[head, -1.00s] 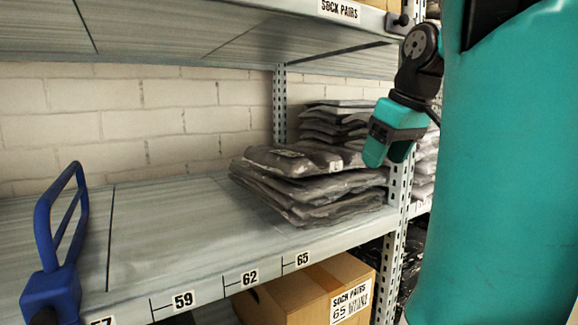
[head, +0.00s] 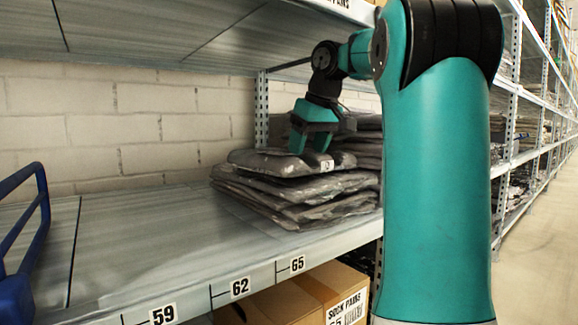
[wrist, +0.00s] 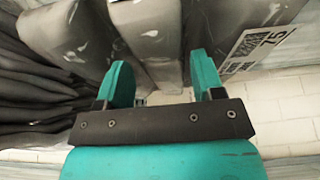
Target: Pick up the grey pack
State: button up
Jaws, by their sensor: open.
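Grey plastic-wrapped packs lie in a flat stack on the shelf; the top grey pack (head: 275,163) has a small white label at its right end. My gripper (head: 309,147) points down over this top pack, its fingertips at or just above the pack's surface; I cannot tell whether they touch. In the wrist view, my gripper (wrist: 161,75) has its two teal fingers apart with nothing clamped between them. Grey wrapping (wrist: 152,35) shows ahead of and between the fingers, and a white printed label lies to the right. The far side of the pack is hidden by the fingers.
The shelf (head: 140,240) is clear left of the stack. A blue frame (head: 22,240) stands at the left edge. Another shelf hangs above. More packs (head: 365,145) lie behind the stack. A cardboard box (head: 310,290) sits below; an aisle opens at right.

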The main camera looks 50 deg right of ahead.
jog(key=shift+w+d, duration=0.25)
jog(key=shift+w, duration=0.8)
jog(key=w, duration=0.2)
jog(key=w+d, duration=0.1)
jog(key=w, duration=0.1)
jog(key=shift+w, duration=0.1)
jog(key=shift+f+b, duration=0.6)
jog(key=shift+b, duration=0.1)
jog(key=shift+r, duration=0.1)
jog(key=shift+c, duration=0.3)
jog(key=c, duration=0.7)
